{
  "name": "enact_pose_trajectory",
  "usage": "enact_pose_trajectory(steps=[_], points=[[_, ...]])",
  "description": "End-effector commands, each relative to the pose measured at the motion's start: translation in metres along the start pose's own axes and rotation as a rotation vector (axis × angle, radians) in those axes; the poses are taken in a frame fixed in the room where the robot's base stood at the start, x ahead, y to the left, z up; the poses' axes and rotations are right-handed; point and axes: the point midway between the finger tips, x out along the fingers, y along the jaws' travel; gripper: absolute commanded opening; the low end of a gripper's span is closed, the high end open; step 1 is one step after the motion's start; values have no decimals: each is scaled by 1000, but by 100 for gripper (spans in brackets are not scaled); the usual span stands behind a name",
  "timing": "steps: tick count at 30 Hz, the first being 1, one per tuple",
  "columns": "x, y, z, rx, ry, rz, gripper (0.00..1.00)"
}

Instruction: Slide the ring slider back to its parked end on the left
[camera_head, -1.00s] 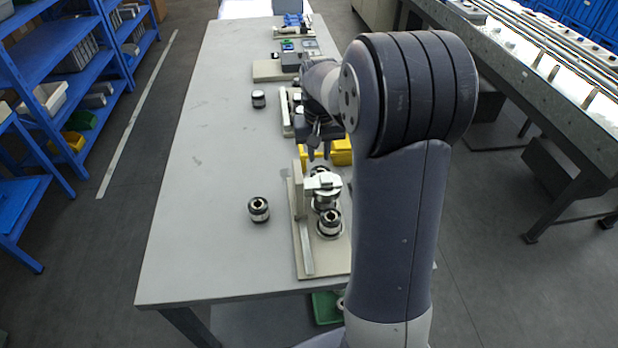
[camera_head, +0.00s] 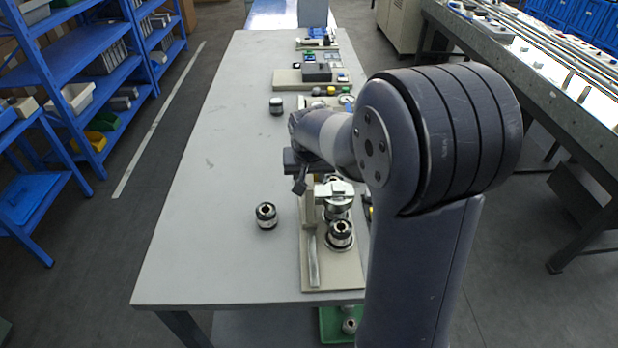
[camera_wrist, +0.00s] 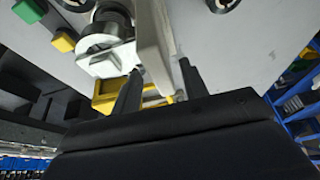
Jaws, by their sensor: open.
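The near fixture has a beige base plate (camera_head: 318,277) with an upright plate (camera_head: 307,207) along its left side. A pale metal block (camera_head: 337,187) sits over a dark and silver ring there; I take this to be the ring slider, but cannot be sure. In the wrist view the block (camera_wrist: 105,62) shows with its ring at upper left. My gripper (camera_head: 300,182) is above the far end of this fixture. In the wrist view my gripper (camera_wrist: 160,70) is open, its fingers on either side of the upright plate (camera_wrist: 153,40). I cannot tell whether they touch it.
A ringed part (camera_head: 340,234) stands on the fixture's near half. Loose ringed parts stand on the table to its left (camera_head: 266,215) and farther back (camera_head: 276,105). Yellow pieces (camera_wrist: 105,90) lie beyond my fingers in the wrist view. The table's left side (camera_head: 210,190) is clear.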

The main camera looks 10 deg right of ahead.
Motion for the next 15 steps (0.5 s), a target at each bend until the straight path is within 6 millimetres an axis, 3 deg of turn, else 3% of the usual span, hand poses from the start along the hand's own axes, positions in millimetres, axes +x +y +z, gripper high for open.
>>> enact_pose_trajectory(steps=[6,15], points=[[19,0,0,0,-1,1,42],[22,0,0,0,1,0,42]])
